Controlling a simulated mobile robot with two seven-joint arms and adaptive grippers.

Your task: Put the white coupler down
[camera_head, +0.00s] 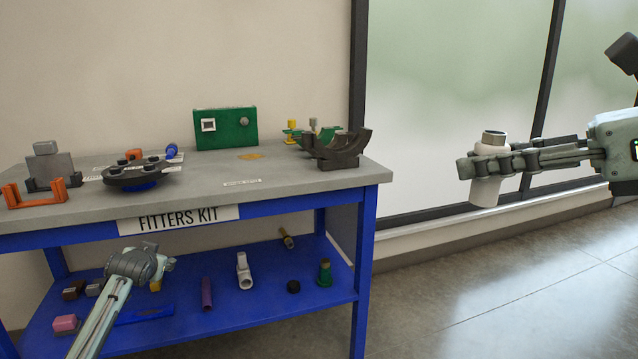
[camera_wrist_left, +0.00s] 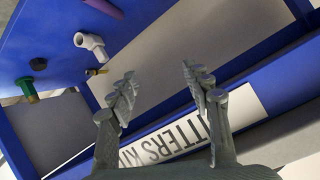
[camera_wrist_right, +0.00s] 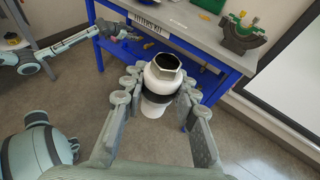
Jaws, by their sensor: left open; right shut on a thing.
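The white coupler (camera_head: 486,190) is a white cylinder with a metal hexagonal top and a dark band. It is upright in my right gripper (camera_head: 484,166), which is shut on it in the air to the right of the cart, over open floor. In the right wrist view the coupler (camera_wrist_right: 157,102) sits between both fingers of the right gripper (camera_wrist_right: 154,96). My left gripper (camera_head: 148,262) is open and empty in front of the cart's lower shelf. Its spread fingers (camera_wrist_left: 158,85) show in the left wrist view.
The cart's grey top (camera_head: 215,192) holds a black round flange (camera_head: 137,174), a black cradle (camera_head: 341,149), a green panel (camera_head: 225,128) and orange brackets (camera_head: 40,193). The front middle of the top is mostly clear. The blue lower shelf (camera_head: 262,302) holds a white tee (camera_head: 243,270) and several small parts.

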